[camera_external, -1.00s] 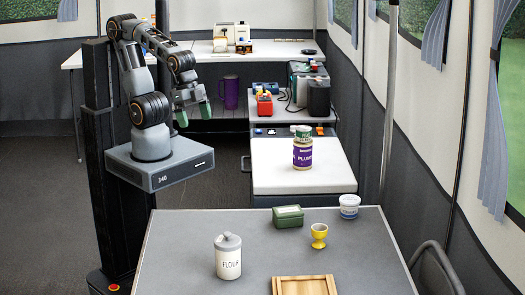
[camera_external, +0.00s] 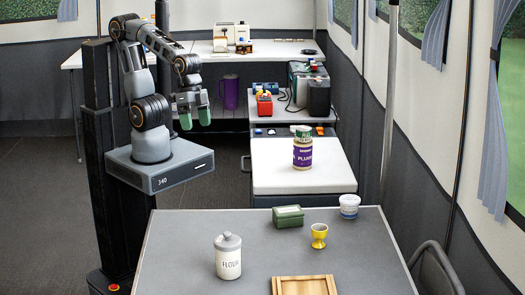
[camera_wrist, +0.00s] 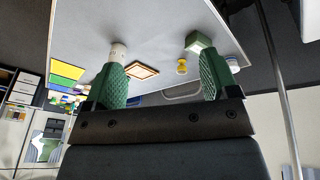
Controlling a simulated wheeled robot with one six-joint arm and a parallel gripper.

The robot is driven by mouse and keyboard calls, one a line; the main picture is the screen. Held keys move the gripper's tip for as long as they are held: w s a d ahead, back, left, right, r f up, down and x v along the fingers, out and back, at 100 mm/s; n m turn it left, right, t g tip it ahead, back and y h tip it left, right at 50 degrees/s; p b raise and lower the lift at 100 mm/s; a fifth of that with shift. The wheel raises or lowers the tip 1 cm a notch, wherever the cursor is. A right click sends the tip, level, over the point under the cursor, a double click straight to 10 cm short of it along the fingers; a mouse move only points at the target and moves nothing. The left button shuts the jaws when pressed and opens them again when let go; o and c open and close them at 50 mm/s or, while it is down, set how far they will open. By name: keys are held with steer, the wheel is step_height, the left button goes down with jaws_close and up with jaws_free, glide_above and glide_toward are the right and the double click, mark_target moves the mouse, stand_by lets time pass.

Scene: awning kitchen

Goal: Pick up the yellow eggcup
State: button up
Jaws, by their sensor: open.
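The yellow eggcup (camera_external: 319,236) stands upright on the grey table (camera_external: 270,245), right of centre, in front of a green box. It also shows small in the wrist view (camera_wrist: 182,67), between my two fingers but far beyond them. My gripper (camera_external: 195,116) has green fingertips spread apart and nothing between them. It hangs in the air beyond the table's far left corner, well away from the eggcup. In the wrist view my gripper (camera_wrist: 168,82) is open, with the table upside down behind it.
On the table, a green box (camera_external: 288,216), a flour jar (camera_external: 228,258), a white-and-blue tub (camera_external: 349,206) and a wooden tray (camera_external: 303,278) surround the eggcup. A plum jar (camera_external: 302,152) stands on the white counter behind. A chair (camera_external: 437,270) is at the right.

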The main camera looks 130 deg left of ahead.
steer(key=w+f+n+t+h+b, duration=0.1)
steer(key=w+f+n+h+b, duration=0.25)
steer(key=w+n, duration=0.35)
steer(key=w+f+n+t+h+b, duration=0.1)
steer(key=w+f+n+h+b, duration=0.15)
steer(key=w+f+n, duration=0.55)
steer(key=w+a+f+n+t+b, duration=0.1)
steer(key=w+a+f+n+t, duration=0.1)
steer(key=w+a+n, duration=0.2)
steer(key=w+a+f+n+t+b, duration=0.2)
steer(key=w+a+n, duration=0.2)
steer(key=w, duration=0.2)
steer(key=w+a+f+n+t+y+b, duration=0.1)
steer(key=w+a+f+n+t+b, duration=0.1)
steer(key=w+a+n, duration=0.2)
steer(key=shift+w+f+t, duration=0.25)
steer(key=shift+w+t, duration=0.05)
steer(key=shift+w, duration=0.8)
steer(key=n, duration=0.1)
glide_toward(323, 234)
steer(key=shift+s+f, duration=0.1)
steer(key=shift+f, duration=0.2)
steer(key=shift+x, duration=3.25)
steer(key=shift+c, duration=0.2)
